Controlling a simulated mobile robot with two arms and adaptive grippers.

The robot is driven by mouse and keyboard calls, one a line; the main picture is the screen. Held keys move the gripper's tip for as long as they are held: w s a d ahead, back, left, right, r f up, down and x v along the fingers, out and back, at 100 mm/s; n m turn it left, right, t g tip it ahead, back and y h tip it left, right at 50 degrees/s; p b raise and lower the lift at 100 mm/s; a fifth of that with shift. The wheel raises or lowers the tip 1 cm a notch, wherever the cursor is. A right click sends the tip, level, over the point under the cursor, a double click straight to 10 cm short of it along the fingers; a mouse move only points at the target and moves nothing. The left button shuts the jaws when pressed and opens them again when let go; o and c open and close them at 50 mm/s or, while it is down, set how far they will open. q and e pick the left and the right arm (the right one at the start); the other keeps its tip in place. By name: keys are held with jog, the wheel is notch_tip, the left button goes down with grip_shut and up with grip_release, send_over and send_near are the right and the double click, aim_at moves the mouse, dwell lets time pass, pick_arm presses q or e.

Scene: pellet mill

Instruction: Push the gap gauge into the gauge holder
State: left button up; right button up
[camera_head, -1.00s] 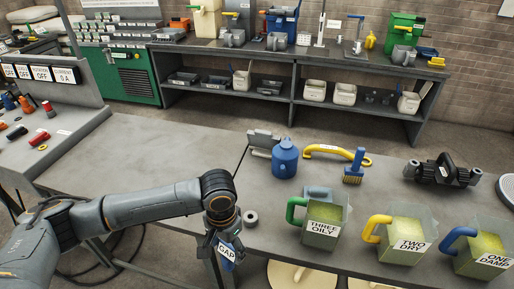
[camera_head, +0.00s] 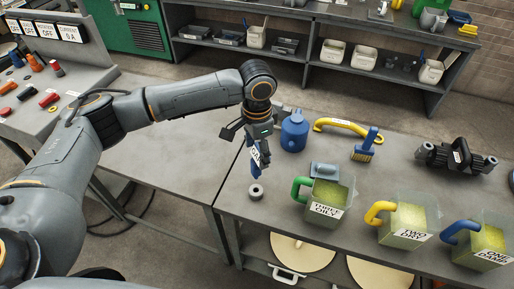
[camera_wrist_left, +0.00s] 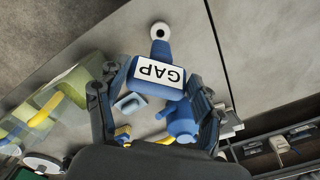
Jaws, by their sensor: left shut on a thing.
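My left gripper (camera_head: 260,150) is shut on the blue gap gauge (camera_head: 263,160), which has a white GAP label. In the left wrist view the gauge (camera_wrist_left: 157,77) sits between the fingers, its narrow blue end pointing toward a small grey ring with a dark hole (camera_head: 256,192). This ring looks like the gauge holder; it stands on the table near the front edge and also shows in the wrist view (camera_wrist_left: 160,31). The gauge is above and just behind the ring in the head view. Whether its tip touches the ring I cannot tell. My right gripper is not in view.
A blue bottle (camera_head: 294,133), a yellow handle (camera_head: 347,126) and a blue brush (camera_head: 367,147) stand behind. Pitchers labelled THREE OILY (camera_head: 328,193), TWO DRY (camera_head: 408,222) and ONE DAMP (camera_head: 485,243) line the right. The table (camera_head: 185,168) is clear on the left.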

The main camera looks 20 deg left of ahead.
aim_at(257, 165)
pick_arm(q)
jog(key=shift+r+p, duration=0.15)
jog(key=shift+p, duration=0.6)
jog(key=shift+f, duration=0.45)
jog(key=shift+f+b, duration=0.35)
jog(key=shift+f, duration=1.65)
jog(key=shift+f+b, duration=0.3)
jog(key=shift+f, duration=0.45)
jog(key=shift+p, duration=0.4)
jog(key=shift+p, duration=0.6)
jog(key=shift+f, duration=0.15)
